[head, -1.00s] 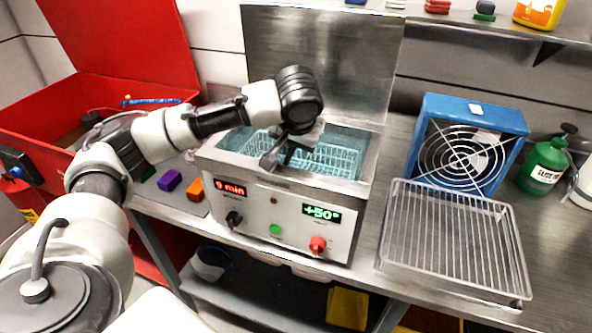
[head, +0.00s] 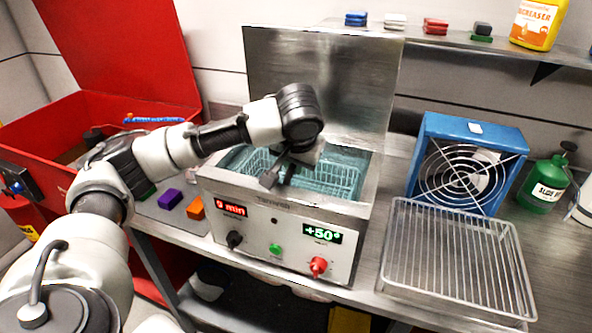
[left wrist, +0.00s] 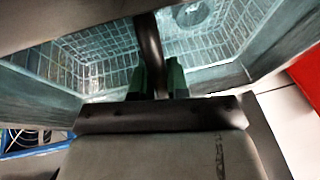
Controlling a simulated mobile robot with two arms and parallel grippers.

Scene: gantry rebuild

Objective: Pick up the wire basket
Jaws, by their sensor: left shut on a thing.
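The wire basket (head: 335,180) sits inside the open tank of the steel cleaning unit (head: 300,245), its mesh top near the rim. My left gripper (head: 284,172) reaches down over the tank from the left and covers part of the basket. In the left wrist view the mesh of the basket (left wrist: 105,55) spreads on both sides of a dark upright handle. The left fingers (left wrist: 157,80) are shut on this handle. How far the basket floor stands above the tank bottom is unclear. My right gripper is not in view.
A steel wire rack tray (head: 455,262) lies on the bench at right, before a blue fan box (head: 468,160). A green bottle (head: 545,185) stands further right. The raised tank lid (head: 320,85) is behind the basket. A red chest (head: 60,130) is at left.

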